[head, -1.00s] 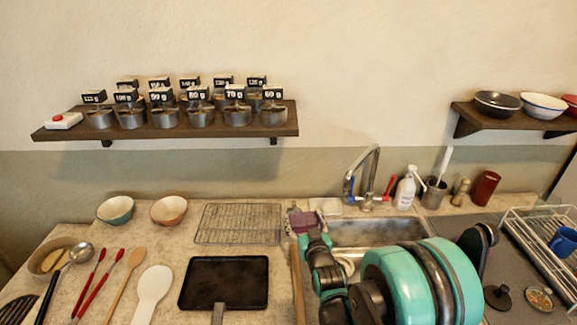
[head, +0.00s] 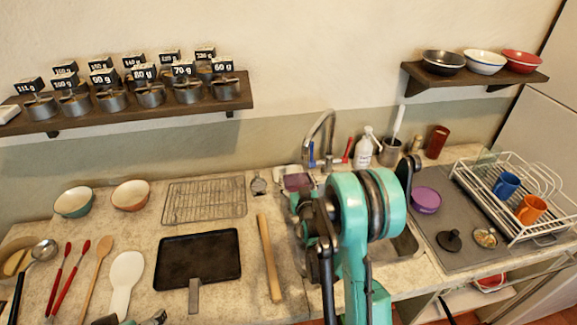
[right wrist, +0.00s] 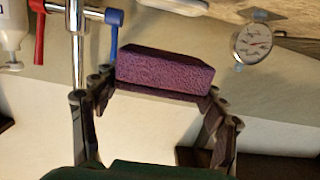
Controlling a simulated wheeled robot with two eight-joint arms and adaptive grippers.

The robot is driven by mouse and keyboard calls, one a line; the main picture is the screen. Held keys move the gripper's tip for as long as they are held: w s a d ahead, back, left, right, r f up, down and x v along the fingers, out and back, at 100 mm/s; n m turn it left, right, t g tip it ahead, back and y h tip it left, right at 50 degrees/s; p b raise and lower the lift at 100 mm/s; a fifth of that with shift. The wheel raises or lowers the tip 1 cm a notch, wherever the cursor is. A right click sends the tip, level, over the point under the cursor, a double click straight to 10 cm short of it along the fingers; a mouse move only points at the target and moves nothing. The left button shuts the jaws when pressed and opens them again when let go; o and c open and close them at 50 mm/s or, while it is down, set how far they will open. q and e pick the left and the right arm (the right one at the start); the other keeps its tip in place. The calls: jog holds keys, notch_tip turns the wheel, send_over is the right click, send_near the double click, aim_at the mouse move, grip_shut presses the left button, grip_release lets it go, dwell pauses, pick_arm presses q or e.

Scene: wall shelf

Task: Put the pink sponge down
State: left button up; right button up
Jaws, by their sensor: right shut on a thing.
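The pink sponge (right wrist: 165,72) looks purple-pink and block-shaped. In the right wrist view it sits between the two fingers of my right gripper (right wrist: 160,88), which is shut on it. In the head view the sponge (head: 297,182) shows near the back left corner of the sink, beyond my right gripper (head: 300,200). My arm covers most of the sink (head: 405,243). I cannot tell whether the sponge touches the counter. A small part of what looks like my left gripper (head: 138,319) shows at the bottom edge; its jaws are not clear.
The faucet (head: 322,140) stands close to the right of the sponge, with a soap bottle (head: 364,150) beyond. A round dial (head: 258,184) and a wooden rolling pin (head: 269,258) lie to the left. A dish rack (head: 470,185) with mugs stands at right.

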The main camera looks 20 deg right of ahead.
jog(key=x, duration=0.4)
jog(key=r+b+x, duration=0.1)
jog(key=x, duration=0.4)
jog(key=b+x, duration=0.1)
jog(key=x, duration=0.3)
jog(key=shift+w+r, duration=0.35)
jog(key=shift+w, duration=0.05)
jog(key=shift+w+d+f+b, duration=0.1)
jog(key=shift+w+f+b, duration=0.1)
jog(key=shift+f+b, duration=0.5)
jog(key=shift+f, duration=0.6)
jog(key=f+b, duration=0.2)
jog(key=f, duration=0.2)
jog(key=shift+w+b, duration=0.2)
jog(key=shift+b, duration=0.1)
jog(key=shift+f, duration=0.15)
jog(key=o, duration=0.7)
jog(key=shift+o, duration=0.2)
